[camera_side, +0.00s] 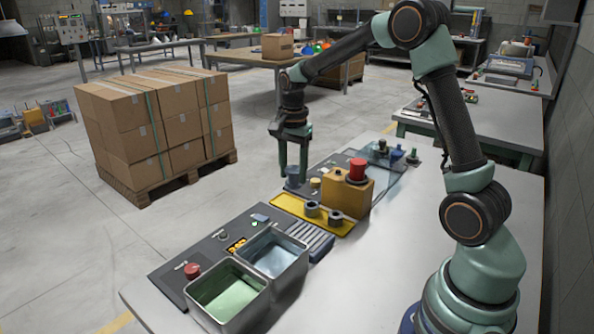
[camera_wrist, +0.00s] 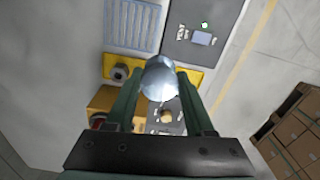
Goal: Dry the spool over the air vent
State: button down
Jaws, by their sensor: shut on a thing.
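My gripper (camera_side: 292,170) is shut on a spool, a shiny grey-blue round piece (camera_wrist: 160,80) in the wrist view. In the side view the held spool (camera_side: 293,178) hangs between the fingertips, beyond the yellow tray, apart from the vent. The air vent (camera_side: 311,241) is a slatted grey-blue grille beside the metal tanks. It also shows at the upper left in the wrist view (camera_wrist: 133,25), with nothing on it. My gripper in the wrist view (camera_wrist: 163,85) points down, with the spool seen over the yellow tray's edge.
Two dark spools (camera_side: 313,208) stand on the yellow tray (camera_side: 285,203). Two open tanks stand nearer, one with green liquid (camera_side: 228,300), one with bluish liquid (camera_side: 272,258). A yellow box with a red button (camera_side: 357,168) stands right of the tray. Dark panels (camera_side: 215,245) line the table's far edge.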

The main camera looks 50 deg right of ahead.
jog(key=shift+s+a+f, duration=0.55)
jog(key=shift+s+f, duration=0.55)
jog(key=shift+f, duration=0.2)
jog(key=shift+s+a+f, duration=0.55)
jog(key=shift+s+f, duration=0.55)
jog(key=shift+f, duration=0.25)
jog(key=shift+s+a+f, duration=0.55)
jog(key=shift+s+f, duration=0.55)
jog(key=shift+f, duration=0.2)
jog(key=shift+d, duration=0.4)
jog(key=shift+a, duration=0.4)
dwell(3.2)
